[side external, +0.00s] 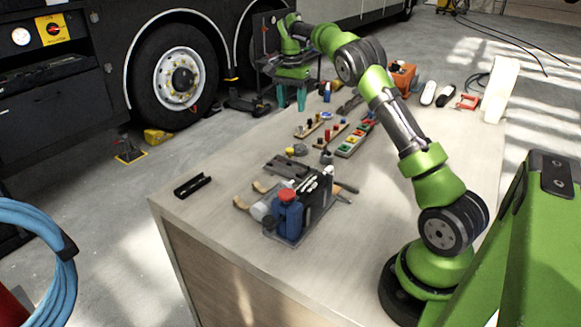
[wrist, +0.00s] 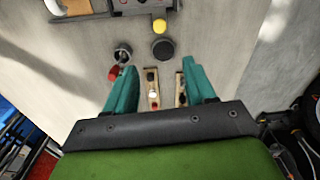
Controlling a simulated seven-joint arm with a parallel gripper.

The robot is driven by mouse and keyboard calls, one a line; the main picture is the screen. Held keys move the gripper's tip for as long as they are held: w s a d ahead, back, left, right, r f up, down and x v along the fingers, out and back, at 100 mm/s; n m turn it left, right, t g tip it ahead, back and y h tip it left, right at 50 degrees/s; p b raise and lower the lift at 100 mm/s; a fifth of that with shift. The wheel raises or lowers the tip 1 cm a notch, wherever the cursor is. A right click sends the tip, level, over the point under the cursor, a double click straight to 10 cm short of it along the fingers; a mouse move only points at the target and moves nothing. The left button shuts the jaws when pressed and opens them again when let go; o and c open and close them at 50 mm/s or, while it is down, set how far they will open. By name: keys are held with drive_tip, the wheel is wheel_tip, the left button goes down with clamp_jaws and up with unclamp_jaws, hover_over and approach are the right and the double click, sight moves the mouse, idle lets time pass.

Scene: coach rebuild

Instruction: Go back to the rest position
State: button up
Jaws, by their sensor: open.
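My gripper (side external: 291,98) has teal fingers that hang down, apart from each other, near the far left edge of the workbench (side external: 216,205) in the side view. In the wrist view my gripper (wrist: 159,68) is open, with nothing held between its fingers. Two small wooden boards with pegs (wrist: 152,88) show below and between the fingers. My arm reaches from its base at the near right of the bench out over the far end.
A caddy with a red-capped blue bottle (side external: 288,215) stands at the near end. Peg boards (side external: 312,126) and a tray of coloured pieces (side external: 356,137) lie mid-bench. An orange box (side external: 401,80) and a white upright block (side external: 500,90) stand farther back. The bench's right side is mostly clear.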

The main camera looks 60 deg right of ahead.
drive_tip(key=s+a+r+n+t, duration=0.2)
drive_tip(key=s+a+n, duration=0.2)
drive_tip(key=s+a, duration=0.4)
drive_tip(key=s+a+r+n+t+y, duration=0.1)
drive_tip(key=s+a+n, duration=0.3)
drive_tip(key=s+a, duration=0.5)
drive_tip(key=s+a+r+n+t+y, duration=0.1)
drive_tip(key=s+a+r+n+t, duration=0.2)
drive_tip(key=s+a, duration=0.5)
drive_tip(key=a+n+t, duration=0.1)
drive_tip(key=a, duration=0.3)
drive_tip(key=shift+s+a+r+n, duration=0.2)
drive_tip(key=shift+a+r+n, duration=0.1)
drive_tip(key=shift+a, duration=0.1)
